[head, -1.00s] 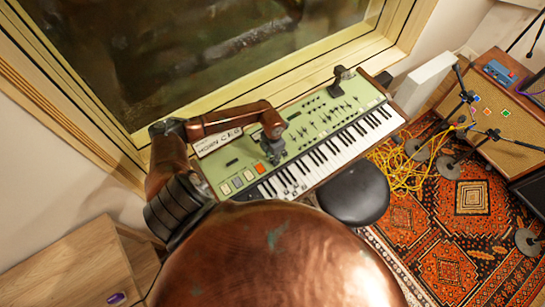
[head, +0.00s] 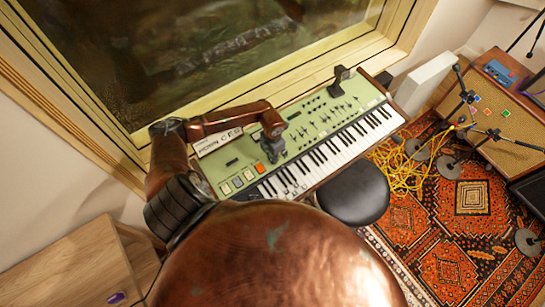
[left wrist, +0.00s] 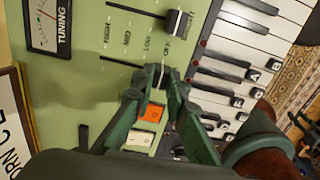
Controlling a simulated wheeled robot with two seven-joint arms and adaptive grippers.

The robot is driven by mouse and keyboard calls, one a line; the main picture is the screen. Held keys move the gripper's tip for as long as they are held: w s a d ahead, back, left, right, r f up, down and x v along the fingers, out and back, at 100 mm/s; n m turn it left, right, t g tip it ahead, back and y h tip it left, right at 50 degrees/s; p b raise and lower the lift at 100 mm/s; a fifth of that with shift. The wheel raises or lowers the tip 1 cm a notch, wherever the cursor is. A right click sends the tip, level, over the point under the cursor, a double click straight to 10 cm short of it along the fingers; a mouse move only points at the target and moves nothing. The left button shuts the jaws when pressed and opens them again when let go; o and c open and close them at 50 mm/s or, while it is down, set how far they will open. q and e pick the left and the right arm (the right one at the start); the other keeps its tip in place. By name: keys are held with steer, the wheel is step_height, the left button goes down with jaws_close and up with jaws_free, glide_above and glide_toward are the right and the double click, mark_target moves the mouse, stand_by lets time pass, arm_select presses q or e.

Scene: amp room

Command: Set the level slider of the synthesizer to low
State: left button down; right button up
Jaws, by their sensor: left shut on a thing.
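The green synthesizer (head: 330,118) stands below the window, with its keys along the near side. My left gripper (head: 274,153) is over the left part of its panel. In the left wrist view, its green fingers (left wrist: 154,85) are shut on a slider cap (left wrist: 159,74), which they partly hide. The cap is at the right end of its slot, near the LOW and OFF marks; I cannot tell exactly which it lines up with. Another slider (left wrist: 177,22) sits at the OFF end of a parallel slot. My right gripper is not in view.
An orange button (left wrist: 150,112) and a white button (left wrist: 140,137) lie just below the gripper. A tuning meter (left wrist: 48,25) is at the upper left. A black stool (head: 355,193) stands before the keys. Yellow cables (head: 398,170) lie on the patterned rug to the right.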

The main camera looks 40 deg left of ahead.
arm_select(q)
steer(key=shift+w+a+b, duration=0.2)
steer(key=shift+a+b, duration=0.2)
steer(key=shift+a, duration=0.25)
steer(key=shift+w+a+b, duration=0.2)
steer(key=shift+a+b, duration=0.15)
steer(key=shift+a, duration=0.25)
steer(key=c, duration=1.9)
jaws_free()
step_height(320, 180, up, 12)
